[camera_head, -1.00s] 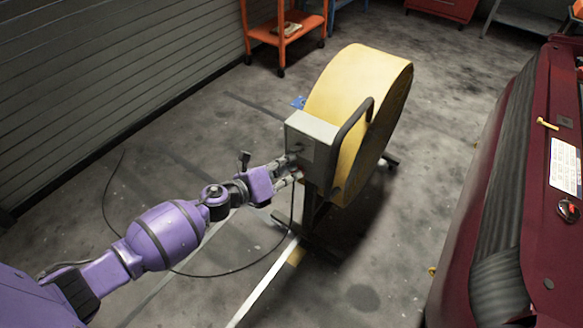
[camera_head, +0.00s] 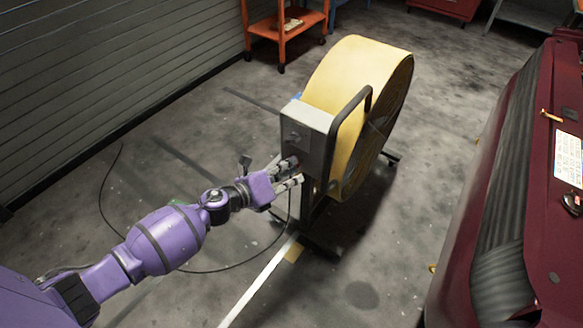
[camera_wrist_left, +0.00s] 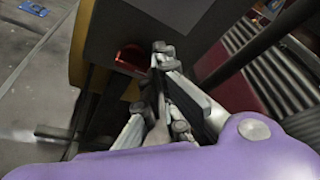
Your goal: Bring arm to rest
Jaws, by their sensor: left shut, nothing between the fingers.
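My left arm (camera_head: 165,240) is purple and reaches in from the lower left of the head view. Its gripper (camera_head: 298,171) is at the lower side of the grey control box (camera_head: 306,125) on a yellow drum fan (camera_head: 350,75). The left gripper also shows in the wrist view (camera_wrist_left: 162,52), with its fingers together and nothing between them. The dark box (camera_wrist_left: 135,28) fills the space ahead of the fingertips, with a red part (camera_wrist_left: 130,58) just left of them. I cannot tell whether the fingers touch the box. My right arm is not in view.
A dark red car (camera_head: 545,200) stands along the right side. An orange cart (camera_head: 285,25) is at the back, and a slatted wall (camera_head: 100,80) is on the left. A black cable (camera_head: 103,195) loops over the floor. Floor between fan and car is clear.

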